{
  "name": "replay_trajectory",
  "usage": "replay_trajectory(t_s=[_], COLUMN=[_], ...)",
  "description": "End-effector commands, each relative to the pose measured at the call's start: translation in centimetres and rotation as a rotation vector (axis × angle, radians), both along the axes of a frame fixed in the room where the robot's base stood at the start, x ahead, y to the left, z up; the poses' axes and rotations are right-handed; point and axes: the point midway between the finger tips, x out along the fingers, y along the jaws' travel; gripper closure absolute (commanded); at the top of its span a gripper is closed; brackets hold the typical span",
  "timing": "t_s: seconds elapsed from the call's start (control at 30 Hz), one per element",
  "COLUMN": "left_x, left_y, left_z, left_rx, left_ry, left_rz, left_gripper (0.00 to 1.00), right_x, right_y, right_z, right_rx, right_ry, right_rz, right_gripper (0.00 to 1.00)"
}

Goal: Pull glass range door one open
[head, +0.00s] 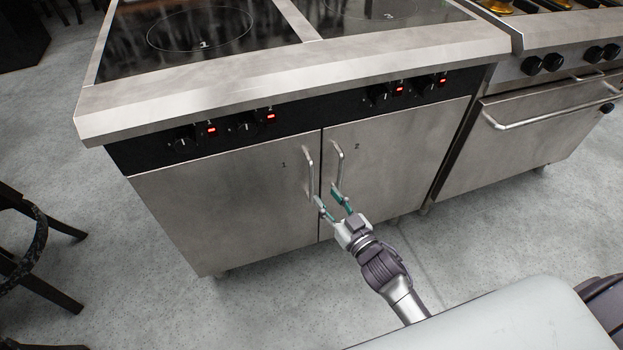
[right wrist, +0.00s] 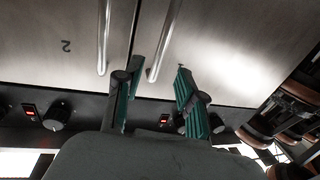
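Glass range door one (head: 240,195) is the left steel door, marked 1, under the glass hob. It looks shut, flush with door two (head: 400,150). Its upright bar handle (head: 309,170) is at its right edge, close to door two's handle (head: 338,165). My right gripper (head: 331,202) is open near the handles' lower ends, its green-padded fingers apart. In the right wrist view, which is upside down, door one's handle (right wrist: 168,35) appears between the fingertips (right wrist: 158,70); contact cannot be told. Door two's handle (right wrist: 104,40) is outside them. My left gripper is not in view.
Black knobs and red lights line the control panel (head: 225,130) above the doors. A second range with an oven handle (head: 545,115) stands at the right. A dark chair (head: 35,250) is at the left. The grey floor (head: 190,310) before door one is clear.

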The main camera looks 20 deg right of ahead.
Motion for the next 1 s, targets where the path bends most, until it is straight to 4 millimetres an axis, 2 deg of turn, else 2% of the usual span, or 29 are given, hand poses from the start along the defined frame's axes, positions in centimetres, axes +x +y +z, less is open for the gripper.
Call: replay_trajectory(t_s=[0.03, 0.2, 0.4, 0.6, 0.83, 1.0], left_x=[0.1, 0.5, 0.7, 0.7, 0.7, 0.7], left_y=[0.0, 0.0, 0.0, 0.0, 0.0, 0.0], left_z=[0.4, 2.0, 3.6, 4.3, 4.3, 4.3], left_rx=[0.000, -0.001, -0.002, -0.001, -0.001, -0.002], left_ry=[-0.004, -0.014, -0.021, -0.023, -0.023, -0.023], left_rz=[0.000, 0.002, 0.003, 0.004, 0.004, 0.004], left_gripper=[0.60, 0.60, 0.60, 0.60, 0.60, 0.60], right_x=[1.3, 4.6, 7.2, 8.1, 8.1, 8.0], right_y=[0.3, 1.1, 1.7, 1.9, 1.9, 1.9], right_z=[0.0, -0.1, -0.1, -0.1, -0.1, -0.1], right_rx=[0.001, 0.001, 0.000, 0.001, 0.001, 0.001], right_ry=[-0.004, -0.003, 0.000, 0.001, 0.001, 0.001], right_rz=[0.001, 0.000, 0.000, 0.000, 0.000, 0.000], right_gripper=[0.61, 0.61, 0.61, 0.61, 0.61, 0.89])
